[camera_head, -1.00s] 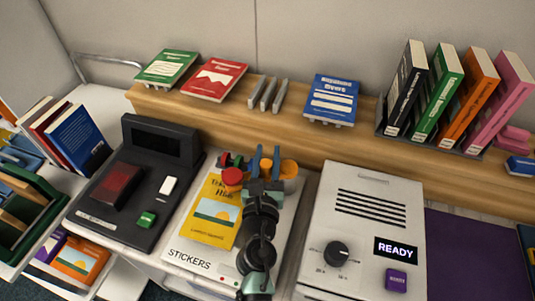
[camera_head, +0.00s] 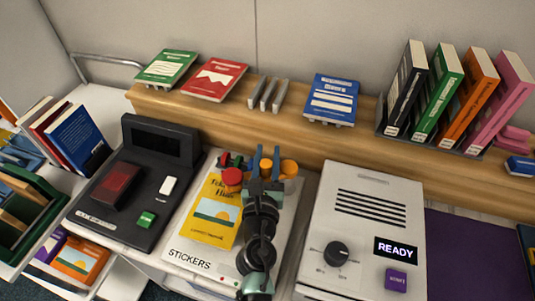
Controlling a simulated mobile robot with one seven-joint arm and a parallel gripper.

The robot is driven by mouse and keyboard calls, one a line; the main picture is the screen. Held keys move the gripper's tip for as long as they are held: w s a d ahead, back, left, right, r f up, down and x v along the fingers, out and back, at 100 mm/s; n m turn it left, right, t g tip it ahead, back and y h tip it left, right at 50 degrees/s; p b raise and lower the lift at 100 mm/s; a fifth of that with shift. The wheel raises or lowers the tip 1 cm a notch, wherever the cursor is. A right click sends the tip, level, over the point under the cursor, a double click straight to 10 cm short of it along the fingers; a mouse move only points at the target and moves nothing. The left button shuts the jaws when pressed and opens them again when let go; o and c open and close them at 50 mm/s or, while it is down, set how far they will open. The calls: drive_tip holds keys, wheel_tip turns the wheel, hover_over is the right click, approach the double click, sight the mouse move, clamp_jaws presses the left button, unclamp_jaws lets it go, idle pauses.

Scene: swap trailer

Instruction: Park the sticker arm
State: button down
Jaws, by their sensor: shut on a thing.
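The white sticker station (camera_head: 188,255) with the word STICKERS on its front stands in the middle. A yellow book (camera_head: 212,218) lies flat on it. Behind the book is the sticker arm, with a red round part (camera_head: 232,176), a green part and an orange part (camera_head: 289,168). My gripper (camera_head: 266,160) reaches over the station from the front, right of the book. Its two blue-grey fingers are shut on the sticker arm between the red and orange parts. My own arm and gripper hide the exact contact.
A black terminal (camera_head: 115,215) with a green button stands close on the left. A white machine (camera_head: 370,195) showing READY stands close on the right. A wooden shelf (camera_head: 420,172) with books runs behind. A purple mat (camera_head: 470,255) lies right, mostly bare.

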idle(0.3)
drive_tip(key=shift+s+n+y+p, duration=0.3)
drive_tip(key=shift+n+y+p, duration=0.5)
drive_tip(key=shift+y+p, duration=0.5)
drive_tip(key=shift+a, duration=0.1)
drive_tip(key=c, duration=0.6)
unclamp_jaws()
